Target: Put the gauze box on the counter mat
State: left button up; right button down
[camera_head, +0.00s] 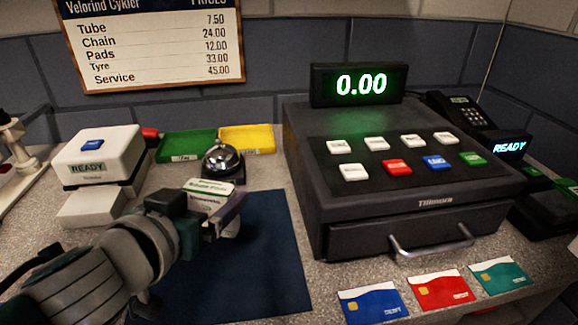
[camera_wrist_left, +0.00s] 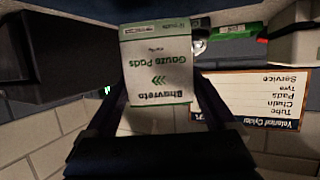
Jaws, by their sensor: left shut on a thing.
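The gauze box (camera_head: 207,188) is small and white with green print. It also shows in the left wrist view (camera_wrist_left: 158,70), where "Gauze Pads" reads upside down. My left gripper (camera_head: 215,208) is shut on it, with one finger on each side in the wrist view. The dark blue counter mat (camera_head: 255,270) lies flat on the counter. The box is over the back part of the mat; I cannot tell whether it touches it. My gripper and wrist hide the box's lower part and the mat's left side. My right gripper is not in view.
A bell (camera_head: 222,160) stands close behind the box, before green (camera_head: 187,144) and yellow (camera_head: 247,138) trays. The black cash register (camera_head: 400,190) borders the mat on the right. Several cards lie in front of the register. The mat's right front is clear.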

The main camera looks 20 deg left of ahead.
pick_arm(q)
jog(key=shift+f+b, duration=0.8)
jog(key=shift+f, duration=1)
jog(key=shift+f, duration=0.2)
jog(key=o, duration=1)
jog(key=shift+r, duration=0.25)
jog(key=shift+s, duration=0.25)
jog(key=s+r+g+y, duration=0.2)
jog(key=s+r+g, duration=0.15)
jog(key=s, duration=0.95)
jog(key=s+d+m+g+h, duration=0.3)
jog(key=s+d+g, duration=0.3)
jog(key=s, duration=0.2)
jog(key=shift+s+d+f+m+g+h+p, duration=0.25)
jog(key=shift+f+m+g+h+p, duration=0.15)
jog(key=shift+h, duration=0.3)
